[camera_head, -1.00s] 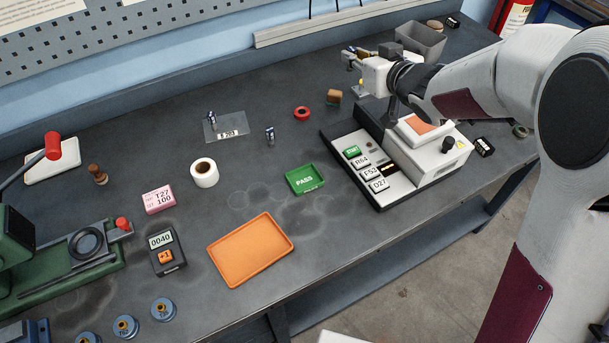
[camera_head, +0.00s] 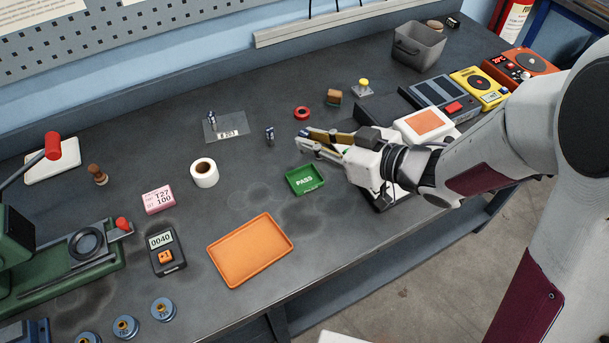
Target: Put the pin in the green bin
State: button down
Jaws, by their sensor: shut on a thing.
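The green bin (camera_head: 312,188) is a small shallow tray marked PASS, on the middle of the bench. My gripper (camera_head: 302,141) is low over the bench just behind and above the bin in the picture, its fingers pointing left. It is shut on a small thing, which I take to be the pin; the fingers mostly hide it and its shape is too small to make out. A small dark, silver-topped upright piece (camera_head: 270,135) stands apart, left of my fingertips. A similar piece (camera_head: 212,119) stands on a clear sheet (camera_head: 236,121) farther left.
An orange tray (camera_head: 250,250) lies in front, left of the bin. A device with an orange top (camera_head: 422,124) stands behind my wrist. Open bench lies left of the bin.

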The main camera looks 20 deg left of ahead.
aim_at(312, 171)
jog(key=shift+f, duration=0.1)
dwell(0.3)
jog(key=shift+f, duration=2.8)
jog(key=shift+f, duration=0.1)
jog(key=shift+f, duration=2)
jog(key=shift+f, duration=0.1)
jog(key=c, duration=2)
grip_release()
jog(key=shift+v, duration=6)
